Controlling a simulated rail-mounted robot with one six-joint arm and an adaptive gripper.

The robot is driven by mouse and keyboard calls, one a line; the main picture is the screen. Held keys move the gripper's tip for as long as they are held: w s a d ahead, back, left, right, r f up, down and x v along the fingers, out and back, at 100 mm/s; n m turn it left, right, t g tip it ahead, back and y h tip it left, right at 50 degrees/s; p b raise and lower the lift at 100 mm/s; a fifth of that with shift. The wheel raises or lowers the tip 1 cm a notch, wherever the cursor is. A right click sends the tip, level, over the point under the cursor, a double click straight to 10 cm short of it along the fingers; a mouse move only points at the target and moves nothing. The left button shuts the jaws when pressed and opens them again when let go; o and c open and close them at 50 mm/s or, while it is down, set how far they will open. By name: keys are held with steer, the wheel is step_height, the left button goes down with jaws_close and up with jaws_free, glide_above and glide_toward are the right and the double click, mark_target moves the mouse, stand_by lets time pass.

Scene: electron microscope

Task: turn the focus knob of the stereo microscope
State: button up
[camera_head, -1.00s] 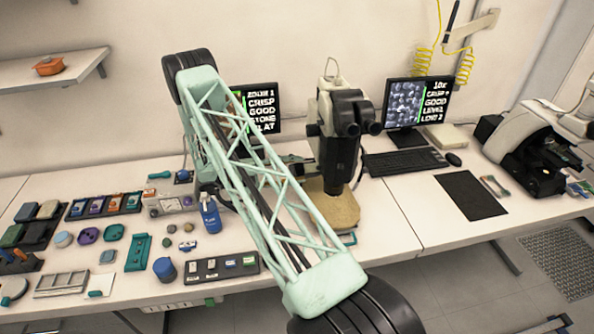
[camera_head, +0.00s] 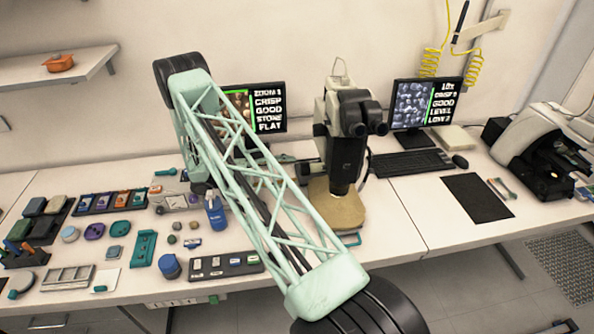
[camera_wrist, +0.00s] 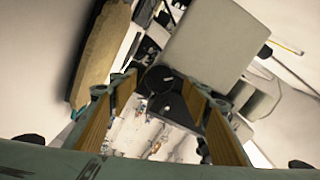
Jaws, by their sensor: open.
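The stereo microscope (camera_head: 348,125) stands upright on its tan base plate (camera_head: 335,208) at the middle of the bench in the head view. A dark knob (camera_head: 319,130) shows on its left side; I cannot tell if it is the focus knob. My gripper is largely hidden behind my arm in the head view. In the wrist view my gripper (camera_wrist: 157,92) is open, with its two tan-padded fingers apart. A dark round part (camera_wrist: 157,79) shows between the fingertips; I cannot tell whether it is the knob or whether anything touches it.
A monitor (camera_head: 268,108) stands behind my arm, and another monitor (camera_head: 410,105) with a keyboard (camera_head: 408,163) is to the right. A blue bottle (camera_head: 215,212), several small parts and trays lie on the left.

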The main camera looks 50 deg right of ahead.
steer(key=shift+v, duration=1.05)
stand_by(1.2)
steer(key=s+a+r+m+t+y+b, duration=0.2)
steer(key=s+a+r+m+t+y, duration=0.15)
steer(key=a+r+m, duration=0.7)
steer(key=s+a+r+m+t+y+b, duration=0.2)
steer(key=a+r+m+y+b, duration=0.3)
steer(key=a+r, duration=0.9)
steer(key=s+a+r+m+t+y+b, duration=0.1)
steer(key=s+a+r+m+t, duration=0.2)
steer(key=s+a+m, duration=0.2)
steer(key=s+a+r+m+t+y+b, duration=0.1)
steer(key=s+a+r+m+t, duration=0.3)
steer(key=s+a, duration=0.5)
steer(key=s+a+r+m+t+y, duration=0.2)
steer(key=s+a+r+m+t, duration=0.2)
steer(key=s+a+m, duration=0.3)
steer(key=shift+s+a+r+b, duration=0.2)
steer(key=shift+s+a+b, duration=0.25)
steer(key=shift+a, duration=1.4)
